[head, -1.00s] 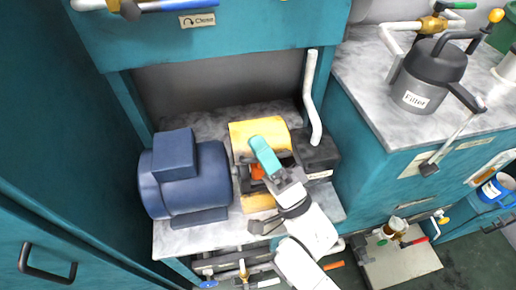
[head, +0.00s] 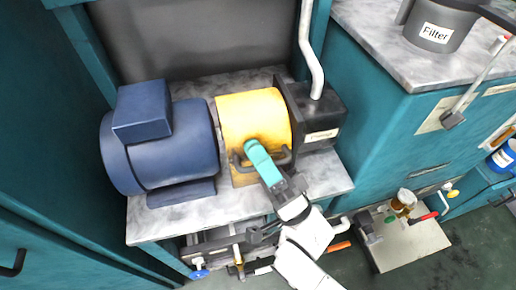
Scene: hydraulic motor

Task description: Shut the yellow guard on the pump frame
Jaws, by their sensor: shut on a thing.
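The yellow guard (head: 258,108) sits between the blue motor (head: 175,150) and the black pump block (head: 316,116) on the pump frame (head: 158,222). Its curved cover runs from the top down to the front, and no gap shows at the front. The parts under it are hidden. A dark bar handle (head: 284,160) crosses the guard's lower front. My gripper (head: 252,150), with teal fingers, is shut on this handle, coming from the lower right. The fingers hide the middle of the handle and some of the guard's lower front.
A white pipe (head: 308,50) rises from the pump block. To the right stands a teal cabinet with a marble top (head: 400,55) and a grey filter (head: 440,28). Valves and pipes (head: 235,262) lie low in front of the frame. A pale plate with fittings (head: 412,245) is at lower right.

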